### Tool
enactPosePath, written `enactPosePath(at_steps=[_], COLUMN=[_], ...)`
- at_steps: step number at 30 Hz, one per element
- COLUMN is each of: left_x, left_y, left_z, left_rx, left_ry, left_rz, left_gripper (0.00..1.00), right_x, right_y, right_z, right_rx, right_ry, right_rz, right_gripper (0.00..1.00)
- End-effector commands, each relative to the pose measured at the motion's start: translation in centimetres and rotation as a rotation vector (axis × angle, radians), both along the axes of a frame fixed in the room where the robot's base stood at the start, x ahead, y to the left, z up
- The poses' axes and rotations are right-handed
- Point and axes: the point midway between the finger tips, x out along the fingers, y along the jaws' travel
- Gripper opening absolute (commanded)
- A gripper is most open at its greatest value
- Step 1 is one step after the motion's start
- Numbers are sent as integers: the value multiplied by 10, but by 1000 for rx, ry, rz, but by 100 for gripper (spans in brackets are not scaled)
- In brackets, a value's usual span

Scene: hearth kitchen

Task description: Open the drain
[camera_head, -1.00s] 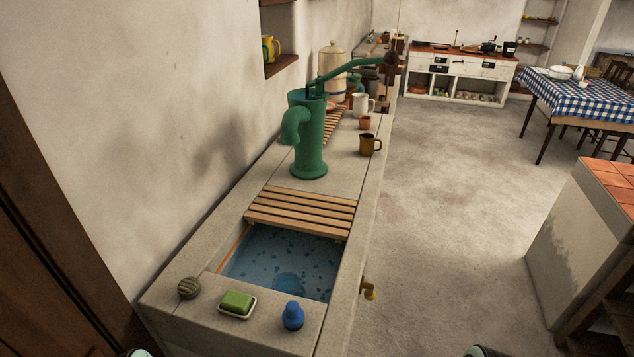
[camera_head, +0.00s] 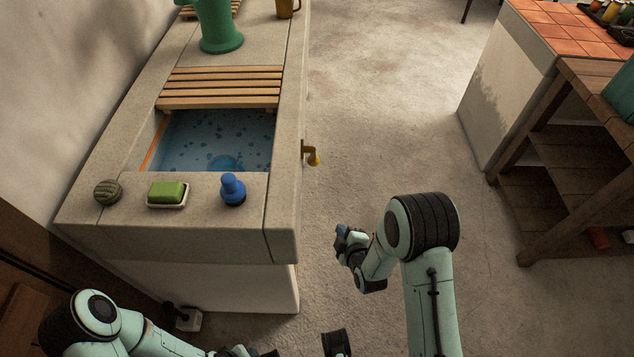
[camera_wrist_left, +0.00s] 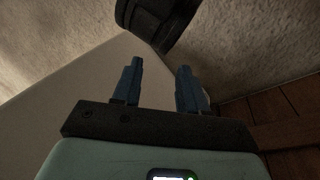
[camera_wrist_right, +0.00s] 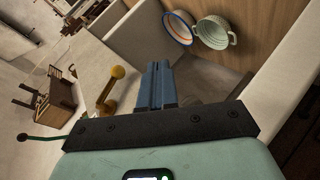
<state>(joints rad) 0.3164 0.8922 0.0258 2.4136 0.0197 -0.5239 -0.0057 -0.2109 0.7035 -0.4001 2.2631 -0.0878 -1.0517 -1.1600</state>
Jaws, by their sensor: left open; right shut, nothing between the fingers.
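A stone sink (camera_head: 285,190) holds bluish water. A round lighter blue shape (camera_head: 222,163) shows in the water, partly hidden by the front rim; I cannot tell what it is. A brass tap-like handle (camera_head: 311,154) sticks out from the sink's right side. In the right wrist view a brass lever with a round knob (camera_wrist_right: 112,80) shows left of my fingers, apart from them. My right gripper (camera_head: 347,240) is shut and empty, in front of and below the brass handle. My left gripper (camera_wrist_left: 158,82) is open and empty, low near the sink's front end.
Green soap in a dish (camera_head: 168,194), a blue knobbed object (camera_head: 233,189) and a round striped object (camera_head: 108,192) sit on the front ledge. A wooden slatted rack (camera_head: 222,88) covers the sink's far part. A wooden shelf unit (camera_head: 570,150) stands right. Floor between is clear.

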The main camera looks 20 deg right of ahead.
Motion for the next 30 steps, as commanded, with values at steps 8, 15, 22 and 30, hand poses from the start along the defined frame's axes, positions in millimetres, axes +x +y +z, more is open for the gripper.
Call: enactPosePath(at_steps=[8, 15, 22, 30], left_x=[27, 34, 51, 25], left_y=[11, 15, 24, 28], left_z=[-48, -52, -64, -90], left_rx=[30, 40, 62, 61], left_ry=[-66, -88, -129, -41], left_rz=[26, 34, 52, 53], left_gripper=[43, 43, 43, 43], right_x=[63, 88, 136, 184], right_y=[10, 11, 13, 15], right_z=[59, 61, 52, 44], right_rx=[-390, -415, -414, -412], right_ry=[-379, -399, -398, -394], right_rz=[172, 178, 178, 178], right_gripper=[0, 0, 0, 0])
